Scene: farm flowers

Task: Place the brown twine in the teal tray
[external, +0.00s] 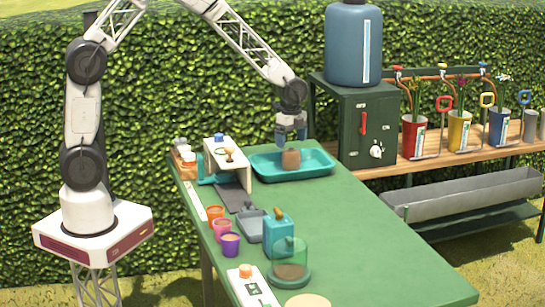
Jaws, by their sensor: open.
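The brown twine (291,159), a small brown spool shape, shows against the teal tray (322,166) in the external view and appears to sit inside it, near the middle. The teal tray lies at the far end of the green table. My gripper (291,143) points down right above the twine. Its jaws are open, and the fingertips look close to the twine's top. The small gap or contact between them is too small to tell.
A white stand (228,158) with small items is left of the tray. Orange, pink and purple cups (230,244), a teal container (278,235) and a glass jar (290,262) stand nearer. A green cabinet (362,125) is behind right. The table's right side is clear.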

